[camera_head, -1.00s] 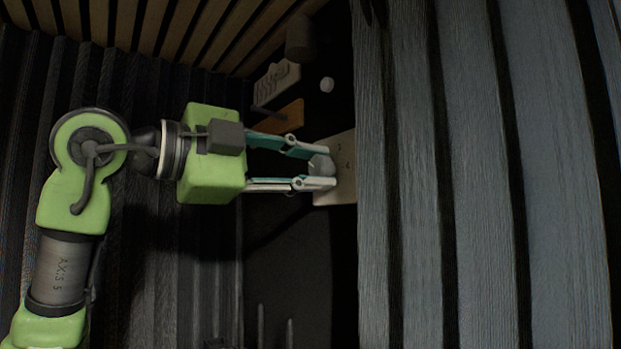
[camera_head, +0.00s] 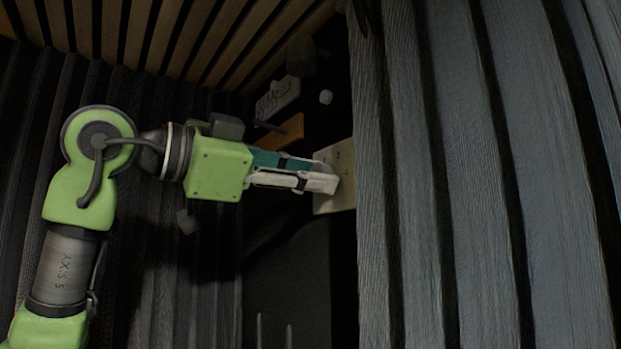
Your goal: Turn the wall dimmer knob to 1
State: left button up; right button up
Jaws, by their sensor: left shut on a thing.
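The pale wall dimmer plate (camera_head: 340,195) is on the dark wall, partly cut off by the grey-blue panel at its right. Small dark marks show on it, too small to read. My left gripper (camera_head: 325,178) reaches it from the left, its fingers seen nearly edge-on, one in front of the other. It is shut on the dimmer knob (camera_head: 321,165), a grey knob that the fingers mostly hide. Where the knob points cannot be told. My right gripper is not in view.
A large grey-blue ribbed panel (camera_head: 460,180) fills the right side. Dark open room lies below the gripper.

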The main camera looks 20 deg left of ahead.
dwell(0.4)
pick_arm(q)
jog(key=o, duration=1.1)
jog(key=v, duration=1.2)
